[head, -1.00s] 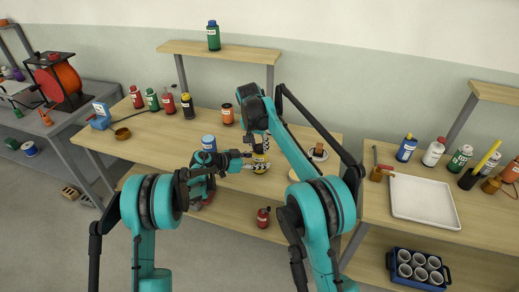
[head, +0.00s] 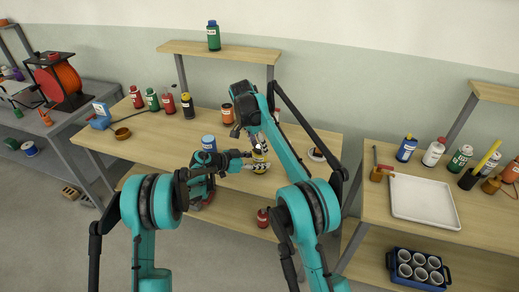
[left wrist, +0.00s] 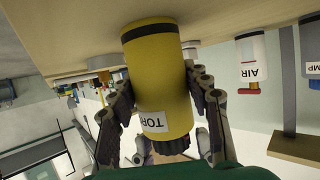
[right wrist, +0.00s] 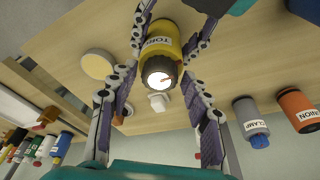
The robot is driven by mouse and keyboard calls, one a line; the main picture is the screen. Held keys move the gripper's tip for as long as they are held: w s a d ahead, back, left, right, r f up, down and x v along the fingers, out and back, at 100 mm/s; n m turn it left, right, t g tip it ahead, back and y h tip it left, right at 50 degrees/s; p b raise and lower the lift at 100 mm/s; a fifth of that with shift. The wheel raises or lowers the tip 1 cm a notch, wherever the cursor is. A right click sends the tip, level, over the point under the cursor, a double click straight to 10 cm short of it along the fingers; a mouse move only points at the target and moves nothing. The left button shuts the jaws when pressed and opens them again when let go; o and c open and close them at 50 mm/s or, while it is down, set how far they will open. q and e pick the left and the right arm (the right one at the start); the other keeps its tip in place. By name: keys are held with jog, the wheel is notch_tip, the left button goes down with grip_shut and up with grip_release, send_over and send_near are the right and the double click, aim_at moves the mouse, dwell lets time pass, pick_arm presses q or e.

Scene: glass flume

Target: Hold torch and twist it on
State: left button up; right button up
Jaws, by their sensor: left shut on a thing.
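The torch is a yellow cylinder (head: 260,162) with a dark head, held above the workbench. In the left wrist view its yellow body (left wrist: 160,85) lies between the fingers of my left gripper (left wrist: 152,88), which is shut on it. In the right wrist view the torch (right wrist: 162,45) points its dark-rimmed head, with a bright white face and a red mark, toward the camera. My right gripper (right wrist: 160,78) is open, its fingers spread either side of that head with gaps showing. In the head view the right gripper (head: 249,136) hangs just above the torch.
A blue-topped grey can (head: 209,143) and an orange can (head: 227,114) stand near the grippers. Several bottles (head: 153,99) stand at the bench's back left. A white tray (head: 424,203) lies on the right bench. A shelf (head: 220,51) rises behind.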

jog(key=shift+w+d+v, duration=0.15)
jog(key=shift+d+v, duration=0.05)
jog(key=shift+v, duration=0.75)
jog(key=shift+w+d+v, duration=0.1)
jog(key=shift+d+v, duration=0.05)
jog(key=shift+v, duration=0.85)
jog(key=shift+w+d+v, duration=0.15)
jog(key=shift+d+v, duration=0.05)
jog(key=shift+v, duration=0.75)
jog(key=shift+r, duration=0.2)
pick_arm(q)
jog(key=o, duration=1.3)
jog(key=shift+o, duration=0.2)
